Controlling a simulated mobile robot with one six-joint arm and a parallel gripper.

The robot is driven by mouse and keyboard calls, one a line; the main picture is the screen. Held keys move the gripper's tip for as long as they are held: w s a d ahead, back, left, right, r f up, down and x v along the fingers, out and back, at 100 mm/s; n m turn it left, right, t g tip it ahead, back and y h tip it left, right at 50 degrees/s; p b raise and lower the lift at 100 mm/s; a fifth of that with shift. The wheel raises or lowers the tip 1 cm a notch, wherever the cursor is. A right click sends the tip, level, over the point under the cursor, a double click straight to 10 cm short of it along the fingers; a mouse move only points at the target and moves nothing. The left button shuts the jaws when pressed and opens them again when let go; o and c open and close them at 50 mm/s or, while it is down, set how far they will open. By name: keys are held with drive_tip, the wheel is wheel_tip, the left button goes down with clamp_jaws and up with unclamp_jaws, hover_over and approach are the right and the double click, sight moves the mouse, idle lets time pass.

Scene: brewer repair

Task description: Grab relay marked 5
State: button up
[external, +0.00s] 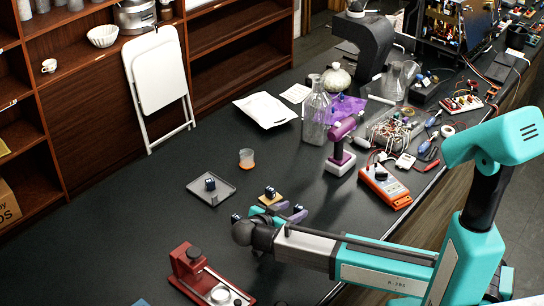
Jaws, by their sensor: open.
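Several small dark blue cubes, which look like relays, are in the external view, and their markings are too small to read. One relay (270,191) sits on a small yellow-tan piece (270,199) just beyond my gripper. Another relay (210,184) sits on a grey tray (203,196) to the left. A third small dark cube (235,217) is just left of my wrist. My gripper (277,208) is open, low over the black table, close to the relay on the tan piece. I cannot tell whether it touches anything. The wrist hides part of the table.
A red device (188,259) stands in front at left. The black table (150,215) is clear at left.

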drive_tip(key=shift+p+x, duration=0.4)
drive_tip(key=shift+x, duration=0.95)
drive_tip(key=c, duration=1.1)
drive_tip(key=shift+c, duration=0.2)
drive_tip(key=shift+r, duration=0.2)
